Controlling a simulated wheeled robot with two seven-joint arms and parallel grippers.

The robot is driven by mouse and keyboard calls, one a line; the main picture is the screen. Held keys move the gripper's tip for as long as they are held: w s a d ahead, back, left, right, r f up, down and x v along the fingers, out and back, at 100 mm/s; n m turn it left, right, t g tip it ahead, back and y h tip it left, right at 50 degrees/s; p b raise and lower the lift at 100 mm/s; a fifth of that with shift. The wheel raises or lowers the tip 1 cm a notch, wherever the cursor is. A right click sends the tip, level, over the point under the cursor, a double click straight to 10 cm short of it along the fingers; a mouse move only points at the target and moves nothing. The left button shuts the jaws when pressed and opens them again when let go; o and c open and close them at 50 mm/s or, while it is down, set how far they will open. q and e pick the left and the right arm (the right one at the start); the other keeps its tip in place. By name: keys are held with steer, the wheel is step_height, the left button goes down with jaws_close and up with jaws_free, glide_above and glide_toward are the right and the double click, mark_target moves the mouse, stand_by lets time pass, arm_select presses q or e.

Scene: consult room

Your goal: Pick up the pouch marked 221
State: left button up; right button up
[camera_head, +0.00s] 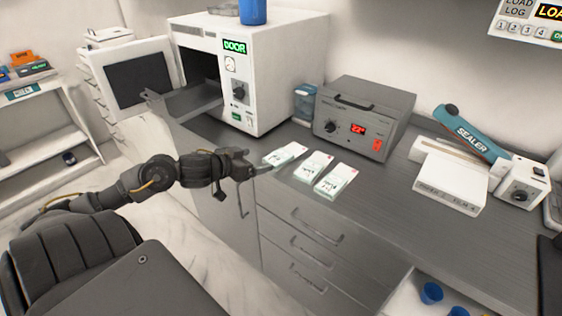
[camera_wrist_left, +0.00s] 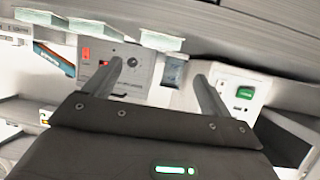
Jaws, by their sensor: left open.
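Three white-and-pale-green pouches lie side by side near the counter's front edge in the head view: a left one (camera_head: 285,154), a middle one (camera_head: 313,167) and a right one (camera_head: 335,182). Their printed marks are too small to read, so I cannot tell which is 221. My left gripper (camera_head: 256,190) is open and empty at the counter's front edge, just left of the left pouch. In the left wrist view the pouches show along the top (camera_wrist_left: 161,41), beyond the spread fingers (camera_wrist_left: 158,70). My right gripper is not in view.
A white sterilizer (camera_head: 270,90) with its door open (camera_head: 135,75) stands at the back left. A grey heater box (camera_head: 363,118) stands behind the pouches. A sealer (camera_head: 470,130) and white box (camera_head: 450,183) are to the right. A drawer (camera_head: 400,295) is open at lower right.

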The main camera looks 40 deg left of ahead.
mark_target(280, 155)
arm_select(q)
steer(key=x, duration=0.3)
steer(key=r+x, duration=0.1)
steer(key=x, duration=0.1)
steer(key=shift+w+d+f, duration=0.1)
steer(key=shift+w+d, duration=0.1)
steer(key=shift+f+x, duration=0.15)
steer(key=shift+x, duration=1.25)
steer(key=shift+f+x, duration=0.15)
steer(key=shift+x, duration=1.25)
steer(key=shift+s, duration=0.15)
steer(key=shift+c, duration=0.3)
steer(key=c, duration=1)
